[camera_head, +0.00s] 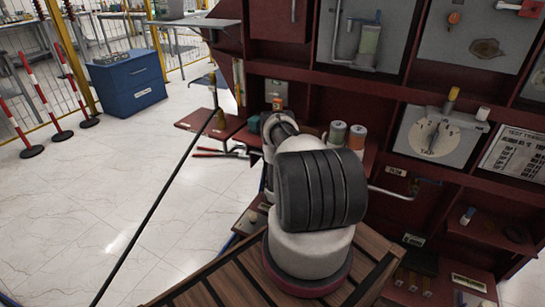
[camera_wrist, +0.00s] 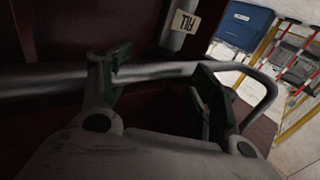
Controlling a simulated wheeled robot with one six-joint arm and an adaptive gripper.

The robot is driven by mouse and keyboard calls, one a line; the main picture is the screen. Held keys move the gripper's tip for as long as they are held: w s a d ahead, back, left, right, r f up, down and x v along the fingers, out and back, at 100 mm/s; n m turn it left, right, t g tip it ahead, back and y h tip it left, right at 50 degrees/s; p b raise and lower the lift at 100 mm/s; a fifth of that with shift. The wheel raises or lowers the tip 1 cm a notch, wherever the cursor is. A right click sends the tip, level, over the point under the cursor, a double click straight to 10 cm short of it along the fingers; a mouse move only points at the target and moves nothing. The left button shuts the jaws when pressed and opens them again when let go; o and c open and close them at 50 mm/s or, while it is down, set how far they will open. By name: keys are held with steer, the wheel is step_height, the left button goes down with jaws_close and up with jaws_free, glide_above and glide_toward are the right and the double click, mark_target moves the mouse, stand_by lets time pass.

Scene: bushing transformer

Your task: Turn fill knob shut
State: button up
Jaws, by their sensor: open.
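My gripper (camera_wrist: 157,77) is open in the wrist view, with its two fingers apart and nothing held. A grey pipe (camera_wrist: 155,71) runs across the view at the level of the fingertips and bends down at the right; I cannot tell whether the fingers touch it. A tag reading FILL (camera_wrist: 186,21) hangs on a grey cylindrical piece (camera_wrist: 172,40) above the gap between the fingers. No clear knob shape shows there, so I cannot tell the fill knob's position. In the head view my own arm covers the gripper and the area around it.
The dark red cabinet (camera_head: 290,68) fills the middle and right. It carries a TAP dial (camera_head: 431,138), a small sight glass (camera_head: 368,45) and several capped jars (camera_head: 337,134). A blue chest (camera_head: 128,82) and striped posts (camera_head: 43,100) stand at left. The tiled floor at left is free.

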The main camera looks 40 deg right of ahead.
steer(key=x, duration=0.5)
steer(key=shift+w, duration=0.1)
steer(key=shift+c, duration=0.3)
steer(key=c, duration=0.9)
